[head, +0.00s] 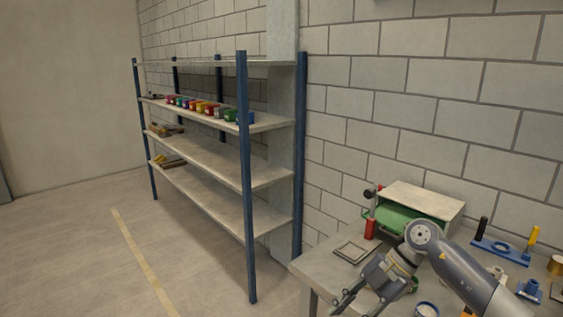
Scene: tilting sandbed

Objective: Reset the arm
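My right arm (463,275) comes in from the lower right and bends at a grey elbow joint over the workbench. Its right gripper (358,308) points down and to the left at the bottom edge of the view. Its fingers are spread apart, with nothing seen between them. The fingertips lie close to the lower picture edge, in front of the bench's near left part. My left gripper is not in view.
The workbench (316,266) holds a green and beige box-like device (425,200), a square frame (356,250), a blue tool holder (500,250) and small parts. A blue-post shelf (246,190) with coloured bins (210,108) stands left. The floor (70,250) there is clear.

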